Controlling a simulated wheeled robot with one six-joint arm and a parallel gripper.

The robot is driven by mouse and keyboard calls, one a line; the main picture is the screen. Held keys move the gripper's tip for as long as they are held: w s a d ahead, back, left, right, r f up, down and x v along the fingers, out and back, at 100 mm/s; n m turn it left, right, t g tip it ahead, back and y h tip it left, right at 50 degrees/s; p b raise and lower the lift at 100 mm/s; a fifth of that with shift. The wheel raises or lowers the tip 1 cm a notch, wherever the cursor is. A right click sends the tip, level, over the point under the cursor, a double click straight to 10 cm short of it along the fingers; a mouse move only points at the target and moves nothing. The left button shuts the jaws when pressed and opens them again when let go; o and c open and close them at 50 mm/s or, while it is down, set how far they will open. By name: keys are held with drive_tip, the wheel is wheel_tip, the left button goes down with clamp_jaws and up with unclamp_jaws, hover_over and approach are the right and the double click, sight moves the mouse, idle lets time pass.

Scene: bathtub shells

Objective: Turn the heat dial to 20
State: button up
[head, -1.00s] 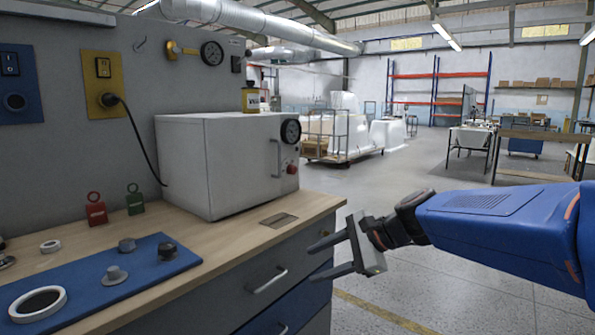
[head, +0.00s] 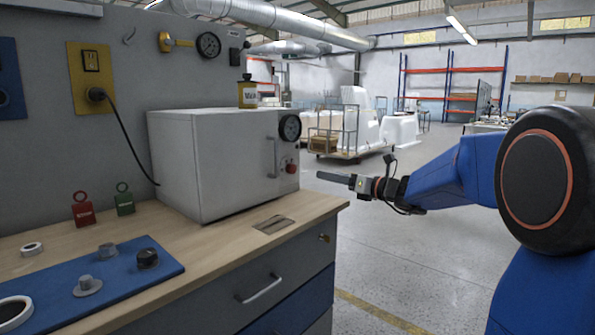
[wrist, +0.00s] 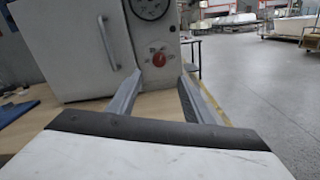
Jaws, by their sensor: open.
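The grey-white oven (head: 205,160) stands on the wooden bench with its door and control panel facing right. A red dial (head: 291,168) sits low on that panel, below a round black gauge (head: 290,127). In the wrist view the red dial (wrist: 158,59) shows between and beyond my fingertips, with small marks around it too blurred to read. My gripper (head: 322,176) is open and empty, a little to the right of the panel at about the dial's height. In the wrist view my gripper (wrist: 160,75) has its two fingers apart, not touching the dial.
The oven's door handle (head: 275,158) stands out left of the dial. The bench top (head: 300,208) has a blue plate (head: 130,277) with knobs, and red (head: 83,212) and green (head: 124,204) tags. Open floor (head: 400,250) lies to the right.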

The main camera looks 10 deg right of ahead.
sight(294, 169)
drive_tip(key=x, duration=1.4)
drive_tip(key=shift+w+a, duration=0.1)
drive_tip(key=shift+a, duration=0.05)
drive_tip(key=c, duration=1.1)
